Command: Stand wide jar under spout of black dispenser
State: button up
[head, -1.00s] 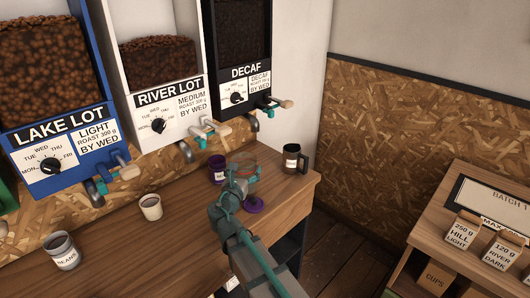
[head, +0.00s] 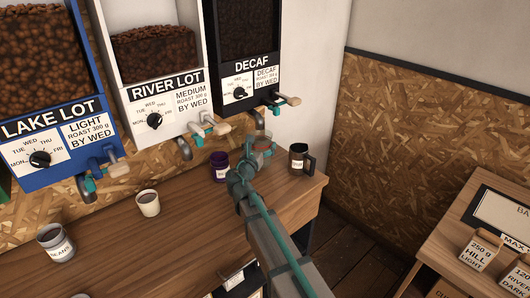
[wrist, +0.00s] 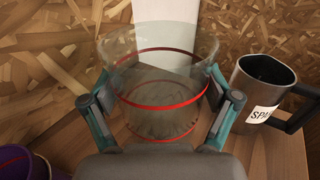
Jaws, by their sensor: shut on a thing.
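The wide jar is clear glass with red bands. It fills the middle of the wrist view (wrist: 160,65) and shows small in the head view (head: 265,143), partly hidden by my arm. My gripper (wrist: 162,108) is shut on the jar, one finger on each side; it also shows in the head view (head: 250,160). The jar looks upright and empty. The black dispenser (head: 246,40), labelled DECAF, is on the wall above. Its spout (head: 259,119) is just above the jar in the picture. I cannot tell whether the jar's base touches the counter.
A dark mug (head: 299,160) stands close to the jar's right; it shows large in the wrist view (wrist: 262,85). A purple cup (head: 219,167) stands to the left. A cream cup (head: 148,204) and a grey cup (head: 55,243) are farther left on the wooden counter (head: 185,215).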

notch_tip(320, 180, down, 3)
jog(key=shift+d+r+b, duration=0.1)
jog(key=shift+r+b, duration=0.05)
jog(key=shift+b, duration=0.35)
jog(key=shift+s+f, duration=0.15)
jog(key=shift+f, duration=0.15)
jog(key=shift+f+b, duration=0.1)
jog(key=shift+b, duration=0.2)
jog(key=o, duration=1)
jog(key=shift+r, duration=0.2)
jog(key=b+v, duration=0.1)
jog(key=v, duration=1.1)
jog(key=shift+f, duration=0.1)
